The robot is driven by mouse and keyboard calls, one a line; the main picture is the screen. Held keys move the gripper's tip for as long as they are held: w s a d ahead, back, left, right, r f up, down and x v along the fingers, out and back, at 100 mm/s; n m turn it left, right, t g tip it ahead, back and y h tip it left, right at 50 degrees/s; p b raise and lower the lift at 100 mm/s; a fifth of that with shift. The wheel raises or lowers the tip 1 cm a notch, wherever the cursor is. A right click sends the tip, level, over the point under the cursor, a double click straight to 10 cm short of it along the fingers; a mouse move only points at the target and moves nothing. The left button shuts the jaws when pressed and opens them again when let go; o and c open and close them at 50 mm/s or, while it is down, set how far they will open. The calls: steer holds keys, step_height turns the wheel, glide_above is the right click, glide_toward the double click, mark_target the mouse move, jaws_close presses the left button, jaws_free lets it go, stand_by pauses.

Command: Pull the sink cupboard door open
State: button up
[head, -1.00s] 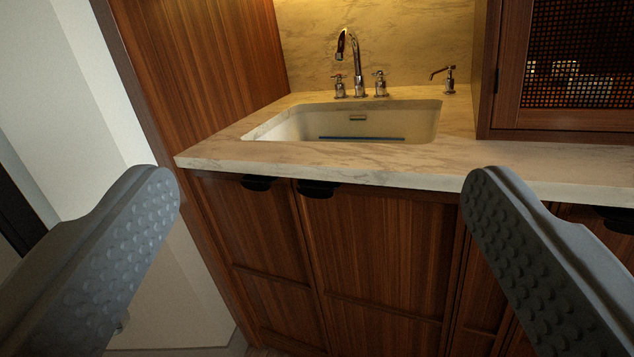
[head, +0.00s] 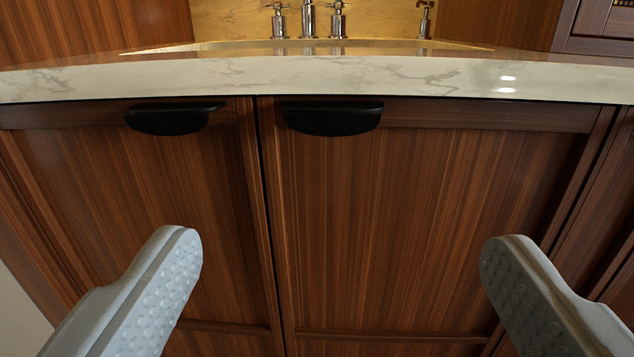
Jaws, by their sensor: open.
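The sink cupboard has two brown wooden doors under the counter, a left door (head: 150,210) and a right door (head: 420,220), with a narrow vertical seam between them. Both look shut. Each has a black cup-shaped handle at its top edge: the left handle (head: 172,119) and the right handle (head: 333,117), either side of the seam. My gripper (head: 340,255) is open and empty. Its two grey, dimpled fingers are spread wide in front of the doors, lower in the picture than the handles. Neither finger appears to touch a handle.
A pale marble counter edge (head: 320,77) runs just above the handles. The sink (head: 225,46) shows only as a thin strip, with taps (head: 308,20) and a soap dispenser (head: 424,18) behind. Another wooden front (head: 606,210) stands at the right.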

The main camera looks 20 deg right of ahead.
mark_target(332, 124)
steer(key=x, duration=1.1)
steer(key=f+x, duration=0.1)
steer(key=x, duration=0.5)
steer(key=shift+w, duration=0.35)
